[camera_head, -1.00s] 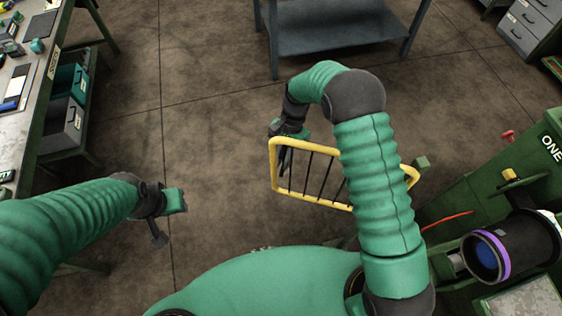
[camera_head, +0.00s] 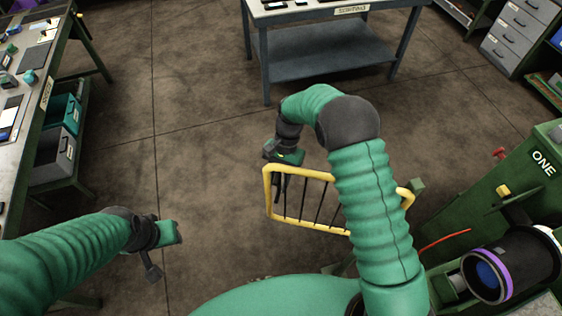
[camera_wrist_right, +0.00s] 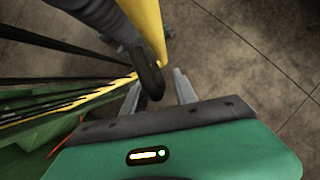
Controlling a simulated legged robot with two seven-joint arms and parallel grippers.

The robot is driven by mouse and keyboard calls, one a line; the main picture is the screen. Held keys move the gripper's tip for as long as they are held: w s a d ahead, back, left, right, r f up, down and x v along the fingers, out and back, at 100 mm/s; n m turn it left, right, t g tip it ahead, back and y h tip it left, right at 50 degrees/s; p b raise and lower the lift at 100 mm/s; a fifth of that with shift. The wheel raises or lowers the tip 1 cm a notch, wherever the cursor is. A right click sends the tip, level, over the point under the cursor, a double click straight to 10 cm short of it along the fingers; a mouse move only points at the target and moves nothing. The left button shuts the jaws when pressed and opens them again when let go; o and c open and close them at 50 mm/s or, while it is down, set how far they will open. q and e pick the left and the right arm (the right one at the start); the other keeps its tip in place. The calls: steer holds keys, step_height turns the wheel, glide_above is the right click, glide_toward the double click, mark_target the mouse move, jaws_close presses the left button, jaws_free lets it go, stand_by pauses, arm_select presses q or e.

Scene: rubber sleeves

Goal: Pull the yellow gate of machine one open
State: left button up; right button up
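The yellow gate (camera_head: 297,225), a tubular frame with dark bars, stands out from green machine one (camera_head: 520,180); part of it is hidden behind my right arm. My right gripper (camera_head: 278,186) is at the gate's far left end. In the right wrist view my right gripper (camera_wrist_right: 158,92) has its two grey fingers spread, with a dark rounded handle-like piece (camera_wrist_right: 150,75) between them, next to the yellow post (camera_wrist_right: 144,25). A firm grip on it does not show.
A workbench (camera_head: 30,110) with bins under it runs along the left. A blue-grey table (camera_head: 325,60) stands at the back, and grey drawers (camera_head: 518,35) at back right. A dark cylinder with a purple ring (camera_head: 508,268) is at lower right. The middle floor is clear.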

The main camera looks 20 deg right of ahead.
steer(key=b+v, duration=0.1)
steer(key=v, duration=1.3)
steer(key=shift+r+b, duration=0.35)
steer(key=shift+b, duration=0.05)
steer(key=shift+w+d, duration=0.1)
steer(key=shift+d, duration=0.05)
